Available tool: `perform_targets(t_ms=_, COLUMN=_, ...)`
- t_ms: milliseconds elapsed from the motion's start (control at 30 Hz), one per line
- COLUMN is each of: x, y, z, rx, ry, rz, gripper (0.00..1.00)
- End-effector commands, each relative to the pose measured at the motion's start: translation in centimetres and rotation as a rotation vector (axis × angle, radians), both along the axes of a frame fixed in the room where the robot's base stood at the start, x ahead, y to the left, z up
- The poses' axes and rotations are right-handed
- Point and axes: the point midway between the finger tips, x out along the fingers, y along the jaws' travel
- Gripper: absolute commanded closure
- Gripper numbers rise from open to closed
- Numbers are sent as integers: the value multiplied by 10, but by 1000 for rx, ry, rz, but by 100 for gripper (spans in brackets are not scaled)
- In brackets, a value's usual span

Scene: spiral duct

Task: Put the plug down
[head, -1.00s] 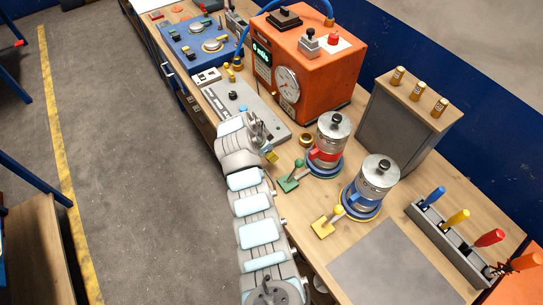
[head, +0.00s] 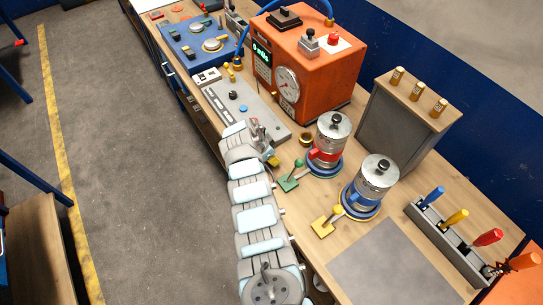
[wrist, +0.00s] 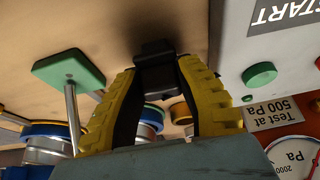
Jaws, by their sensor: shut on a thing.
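My gripper (wrist: 158,95) shows in the wrist view with its yellow-padded fingers closed on a small black piece, which I take for the plug (wrist: 155,60). The plug is close to the wooden bench top (wrist: 130,22), with a dark shadow around it. I cannot tell whether it touches the wood. In the head view my gripper (head: 270,153) is at the bench's near side, between the grey panel and the green-handled lever. The plug is not distinguishable there.
The green lever (head: 289,182) and red-banded canister (head: 328,143) stand close to my gripper. The grey START panel (head: 238,110) lies beside it, with a brass ring (head: 306,139) and orange gauge box (head: 311,75) behind. A blue-banded canister (head: 370,185) stands farther right.

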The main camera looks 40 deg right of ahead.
Motion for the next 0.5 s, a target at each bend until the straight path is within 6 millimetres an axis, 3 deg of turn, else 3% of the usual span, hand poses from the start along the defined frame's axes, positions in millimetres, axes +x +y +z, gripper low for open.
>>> perform_targets(t_ms=367, x=1, y=0, z=-4, rx=-1, ry=-2, rz=0, gripper=100)
perform_targets(t_ms=400, x=1, y=0, z=-2, rx=-1, ry=-2, rz=0, gripper=56)
perform_targets(t_ms=433, x=1, y=0, z=-2, rx=-1, ry=-2, rz=0, gripper=47)
perform_targets(t_ms=500, x=1, y=0, z=-2, rx=-1, ry=-2, rz=0, gripper=44)
